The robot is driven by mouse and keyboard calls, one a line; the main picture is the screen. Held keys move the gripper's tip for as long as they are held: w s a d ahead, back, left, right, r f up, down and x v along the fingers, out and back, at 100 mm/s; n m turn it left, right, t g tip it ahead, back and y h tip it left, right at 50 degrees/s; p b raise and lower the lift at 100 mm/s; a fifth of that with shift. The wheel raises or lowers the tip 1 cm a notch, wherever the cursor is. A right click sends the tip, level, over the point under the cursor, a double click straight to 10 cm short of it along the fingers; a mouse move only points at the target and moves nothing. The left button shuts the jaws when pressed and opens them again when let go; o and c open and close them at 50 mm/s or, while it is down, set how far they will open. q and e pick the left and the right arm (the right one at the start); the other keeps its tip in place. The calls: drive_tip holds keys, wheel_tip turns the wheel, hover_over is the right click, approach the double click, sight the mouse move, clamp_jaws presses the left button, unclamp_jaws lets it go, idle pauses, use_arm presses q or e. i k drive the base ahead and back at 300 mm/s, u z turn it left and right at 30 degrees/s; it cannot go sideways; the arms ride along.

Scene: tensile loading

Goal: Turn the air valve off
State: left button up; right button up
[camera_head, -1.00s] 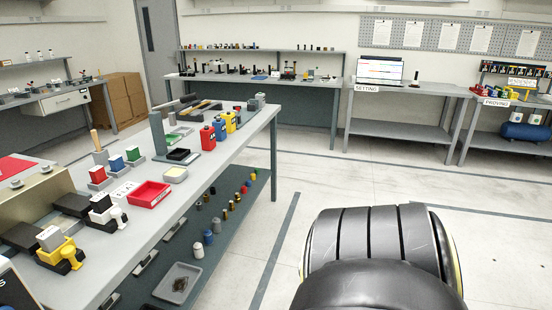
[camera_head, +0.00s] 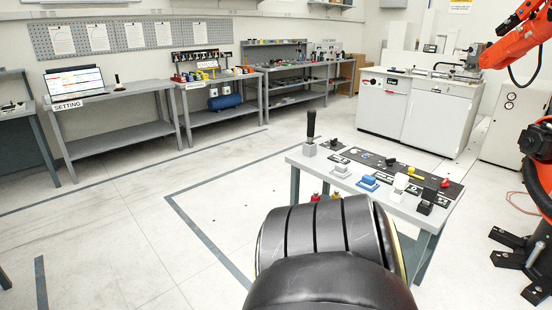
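I cannot single out the air valve at this size. A small grey table (camera_head: 432,215) at right centre carries several small fittings. Among them are a red knob (camera_head: 445,183), a yellow-handled piece (camera_head: 414,173), a blue block (camera_head: 368,182) and a tall black lever (camera_head: 311,127). A blue tank (camera_head: 225,102) lies on the lower shelf of a bench by the back wall, with coloured pieces on the bench top above it. Neither of my grippers is in view. A black ribbed part of my own body fills the lower middle and hides part of the table's front.
An orange robot arm (camera_head: 520,40) and its black mount (camera_head: 540,255) stand at the right. White cabinets (camera_head: 420,105) stand at the back right. A setting bench (camera_head: 120,92) with a laptop (camera_head: 75,84) is at the left. The floor (camera_head: 110,235) is open at the left and middle.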

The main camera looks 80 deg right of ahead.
sight(444, 184)
drive_tip(key=z, duration=3.85)
